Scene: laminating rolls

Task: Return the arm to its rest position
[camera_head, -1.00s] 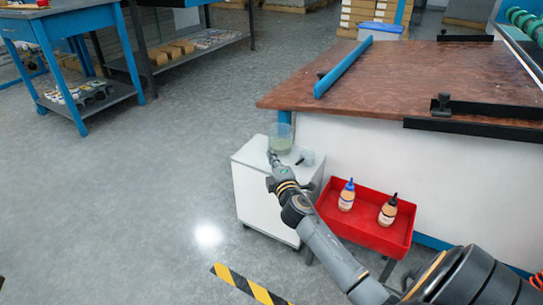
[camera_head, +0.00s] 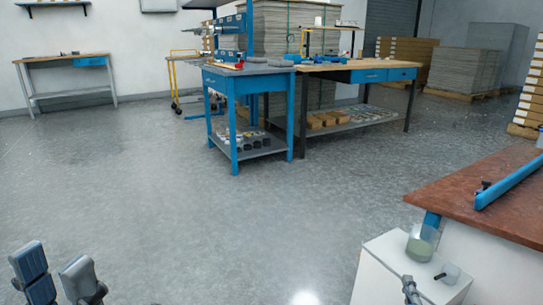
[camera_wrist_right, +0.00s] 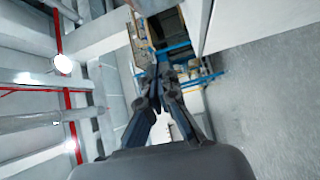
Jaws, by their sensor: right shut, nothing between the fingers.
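My right gripper (camera_head: 411,288) shows at the bottom of the head view, in front of the white cabinet (camera_head: 372,283). In the right wrist view its fingers (camera_wrist_right: 158,78) meet at the tips with nothing between them. Most of the right arm is out of the head view. My left gripper (camera_head: 55,270) is at the lower left of the head view, above open floor. Its two fingers stand apart and nothing shows between them.
A glass beaker (camera_head: 422,243) with pale contents and a small grey-and-black object (camera_head: 447,273) stand on the cabinet. A brown-topped table (camera_head: 470,195) with a blue bar (camera_head: 508,184) is at the right. A blue workbench (camera_head: 237,120) stands farther back. The middle floor is clear.

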